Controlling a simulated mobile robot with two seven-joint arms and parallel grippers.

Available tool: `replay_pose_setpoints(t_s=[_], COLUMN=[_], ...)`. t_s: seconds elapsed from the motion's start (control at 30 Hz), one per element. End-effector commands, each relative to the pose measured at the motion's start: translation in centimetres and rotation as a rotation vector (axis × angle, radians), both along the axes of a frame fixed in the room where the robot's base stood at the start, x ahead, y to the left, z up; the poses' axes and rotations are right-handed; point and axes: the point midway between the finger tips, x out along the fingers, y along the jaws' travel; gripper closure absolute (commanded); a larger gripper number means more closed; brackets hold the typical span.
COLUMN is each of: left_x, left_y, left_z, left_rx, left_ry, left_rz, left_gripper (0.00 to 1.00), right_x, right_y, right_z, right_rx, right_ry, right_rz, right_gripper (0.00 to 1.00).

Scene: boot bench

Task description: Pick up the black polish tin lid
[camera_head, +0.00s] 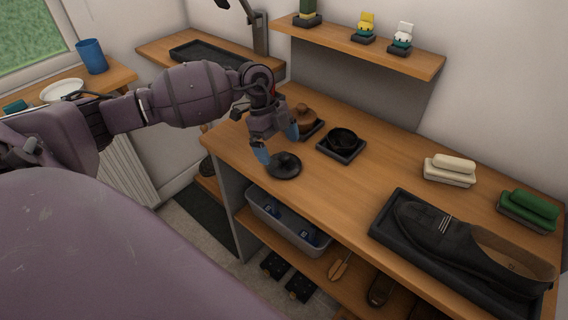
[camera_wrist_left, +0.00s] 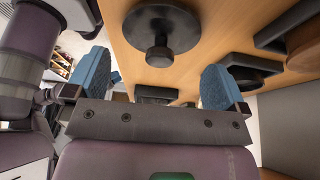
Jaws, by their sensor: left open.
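The black polish tin lid (camera_head: 287,169), a round dark disc with a knob on top, lies flat on the wooden bench near its front edge. In the left wrist view the lid (camera_wrist_left: 183,30) shows at the top, its knob towards the gripper. My left gripper (camera_head: 277,144) is open and empty, its blue fingertips just above and behind the lid, apart from it. Both fingers of the left gripper (camera_wrist_left: 157,72) show in the wrist view with a clear gap between them. My right gripper is out of view.
A black round tin (camera_head: 341,138) on a small dark tray and a brown round item (camera_head: 304,117) stand behind the lid. A dark shoe (camera_head: 445,232) in a black tray, a cream brush (camera_head: 450,169) and a green brush (camera_head: 528,208) are to the right. The bench between is clear.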

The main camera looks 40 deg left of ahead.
Motion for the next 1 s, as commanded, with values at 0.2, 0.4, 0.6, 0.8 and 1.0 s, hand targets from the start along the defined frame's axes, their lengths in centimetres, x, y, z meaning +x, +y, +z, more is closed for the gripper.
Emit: replay_pose_setpoints(t_s=[0.2,0.4,0.6,0.8,1.0], left_x=[-0.1,-0.1,-0.1,-0.1,-0.1], left_y=[-1.5,-1.9,-1.9,-1.9,-1.9], left_z=[-2.8,-3.7,-3.6,-3.6,-3.6], left_rx=[-0.002,0.0,0.0,0.0,0.0], left_ry=[0.002,0.001,0.0,0.0,0.0], left_rz=[0.0,0.0,-0.001,-0.001,-0.001], left_gripper=[0.0,0.0,0.11,0.28,0.29], right_x=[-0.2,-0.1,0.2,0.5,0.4], right_y=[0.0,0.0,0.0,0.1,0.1], right_z=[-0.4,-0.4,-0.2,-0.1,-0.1], right_rx=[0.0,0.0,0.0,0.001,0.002], right_ry=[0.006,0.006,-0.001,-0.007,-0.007], right_rz=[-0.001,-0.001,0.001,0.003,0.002], right_gripper=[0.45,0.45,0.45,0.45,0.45])
